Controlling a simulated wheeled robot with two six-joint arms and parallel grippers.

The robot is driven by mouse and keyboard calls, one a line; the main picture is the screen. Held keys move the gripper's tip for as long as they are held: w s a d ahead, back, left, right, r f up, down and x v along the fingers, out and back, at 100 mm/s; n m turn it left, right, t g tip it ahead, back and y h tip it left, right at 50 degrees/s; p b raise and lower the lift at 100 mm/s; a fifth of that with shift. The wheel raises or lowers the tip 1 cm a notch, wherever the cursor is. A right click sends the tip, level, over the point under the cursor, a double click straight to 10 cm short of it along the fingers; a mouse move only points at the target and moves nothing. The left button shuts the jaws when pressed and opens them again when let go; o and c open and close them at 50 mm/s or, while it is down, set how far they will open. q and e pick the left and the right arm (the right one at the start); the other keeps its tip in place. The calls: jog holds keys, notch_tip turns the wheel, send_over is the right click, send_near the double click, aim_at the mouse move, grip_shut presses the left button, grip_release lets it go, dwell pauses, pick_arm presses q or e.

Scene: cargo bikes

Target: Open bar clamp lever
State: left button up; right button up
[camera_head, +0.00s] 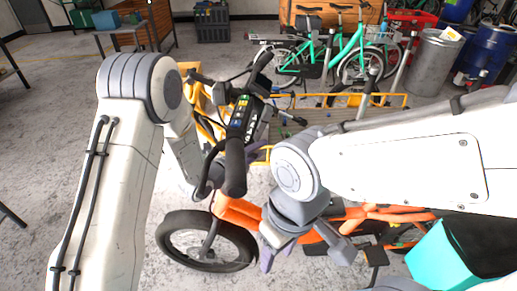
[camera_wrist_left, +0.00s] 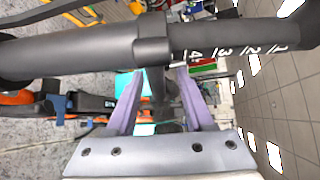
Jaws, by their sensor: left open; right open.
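The black handlebar grip (camera_head: 235,168) of the orange bike (camera_head: 240,213) points towards me in the head view. A dark grip with the numbers 4 3 2 1 (camera_wrist_left: 225,45) crosses the top of the left wrist view. My left gripper (camera_wrist_left: 157,72) is open, with its two purple fingers apart just below this grip. A dark upright part (camera_wrist_left: 158,88) shows between the fingers; I cannot tell if it is the clamp lever. In the head view my left gripper is mostly hidden behind the handlebar. My right gripper (camera_head: 303,258) is open and empty, lower, above the orange frame.
A control unit with coloured buttons (camera_head: 240,112) sits beside the grip. A yellow rack (camera_head: 340,100) stands behind, with a turquoise bike (camera_head: 335,55), a grey bin (camera_head: 434,62) and blue barrels (camera_head: 487,50) farther back. A turquoise box (camera_head: 445,262) is at the lower right.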

pick_arm(q)
jog(key=shift+w+d, duration=0.15)
jog(key=shift+d, duration=0.05)
grip_shut()
jog(key=shift+a, duration=0.1)
dwell(1.2)
